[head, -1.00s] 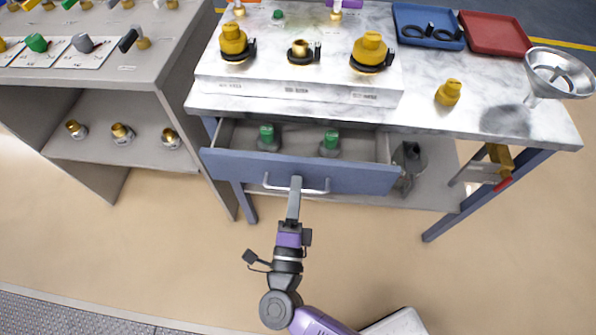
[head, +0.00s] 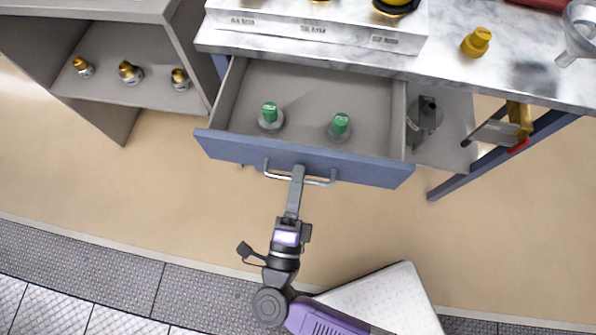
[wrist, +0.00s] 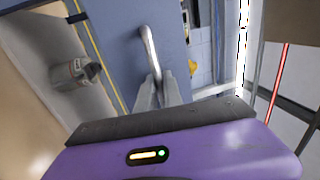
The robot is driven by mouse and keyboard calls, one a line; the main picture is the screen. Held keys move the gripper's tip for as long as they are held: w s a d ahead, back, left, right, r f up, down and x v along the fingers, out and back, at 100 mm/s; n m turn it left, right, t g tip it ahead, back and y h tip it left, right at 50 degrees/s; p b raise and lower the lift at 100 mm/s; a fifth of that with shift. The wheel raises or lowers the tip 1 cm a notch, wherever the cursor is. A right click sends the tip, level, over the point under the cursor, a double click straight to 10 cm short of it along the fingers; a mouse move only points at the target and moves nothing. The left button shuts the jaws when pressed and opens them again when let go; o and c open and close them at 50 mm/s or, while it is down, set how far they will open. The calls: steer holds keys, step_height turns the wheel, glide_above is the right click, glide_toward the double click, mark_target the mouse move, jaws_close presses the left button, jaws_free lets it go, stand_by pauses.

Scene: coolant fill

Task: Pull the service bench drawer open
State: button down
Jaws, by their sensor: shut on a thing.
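The service bench drawer (head: 385,174) has a blue front and stands well open, its grey inside showing. Two green-topped fittings, a left one (head: 270,115) and a right one (head: 340,126), stand upright in it. A silver bar handle (head: 322,183) runs across the drawer front, and it also shows in the wrist view (wrist: 149,45). My gripper (head: 298,175) is shut on the handle near its middle. In the wrist view my fingers (wrist: 157,88) meet at the handle's near part, and the purple gripper body hides what lies below.
The marble bench top (head: 440,75) carries a yellow cap (head: 476,42) and a metal funnel (head: 580,30). A grey shelf unit (head: 60,85) with several brass-topped fittings stands at left. A metal jug (head: 425,115) sits on the lower shelf at right. Floor before the drawer is clear.

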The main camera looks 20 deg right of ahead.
steer(key=c, duration=1.8)
jaws_free()
steer(key=shift+o, duration=0.2)
steer(key=b+v, duration=0.1)
steer(key=v, duration=0.6)
steer(key=shift+s+a+f, duration=0.2)
steer(key=shift+s, duration=0.1)
